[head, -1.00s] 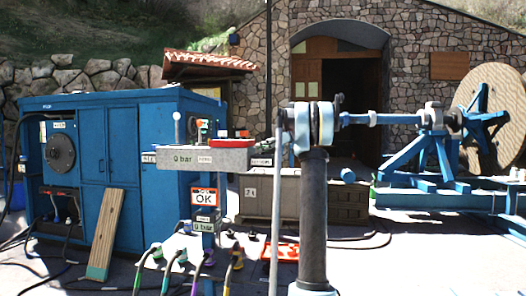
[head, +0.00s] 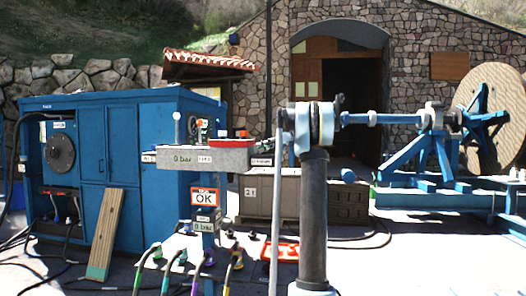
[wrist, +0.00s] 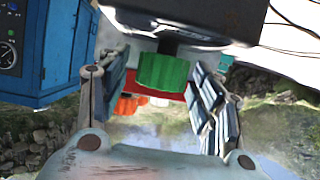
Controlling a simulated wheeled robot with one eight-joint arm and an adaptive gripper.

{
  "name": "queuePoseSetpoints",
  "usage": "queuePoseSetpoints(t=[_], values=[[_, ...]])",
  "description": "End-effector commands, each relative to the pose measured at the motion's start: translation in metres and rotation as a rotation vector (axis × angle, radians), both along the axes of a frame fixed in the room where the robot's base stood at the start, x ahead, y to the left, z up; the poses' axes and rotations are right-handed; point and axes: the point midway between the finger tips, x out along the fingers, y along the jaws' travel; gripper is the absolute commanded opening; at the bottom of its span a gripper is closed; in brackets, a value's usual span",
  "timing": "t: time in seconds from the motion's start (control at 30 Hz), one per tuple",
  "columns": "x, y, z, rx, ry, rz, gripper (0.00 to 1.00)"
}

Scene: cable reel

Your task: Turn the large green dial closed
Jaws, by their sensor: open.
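The large green dial (wrist: 164,72) shows in the wrist view, upper middle, below a dark grey block. It has a ridged side and joins the block by a short dark neck. My gripper (wrist: 158,80) is open, with one finger to the left of the dial and the other to the right. Gaps show between the dial and both fingers, and I see no contact. How deep the dial sits between the fingers is hard to tell. In the head view I cannot make out the large dial or the gripper clearly.
A grey control block (head: 222,158) with small knobs stands on a post, above an OK sign (head: 205,197). A blue cabinet (head: 140,170) stands at the left. Coloured hoses (head: 236,260) rise below the block. A cable reel (head: 490,110) is at the right.

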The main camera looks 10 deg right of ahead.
Motion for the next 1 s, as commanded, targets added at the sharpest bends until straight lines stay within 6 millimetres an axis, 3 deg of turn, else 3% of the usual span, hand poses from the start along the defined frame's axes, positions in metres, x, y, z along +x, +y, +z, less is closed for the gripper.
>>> queuePoseSetpoints(t=[0.6,1.0], values=[[-0.027,-0.090,0.037,-0.001,0.000,-0.002,0.60],[-0.030,-0.100,0.042,-0.001,0.000,0.000,0.60]])
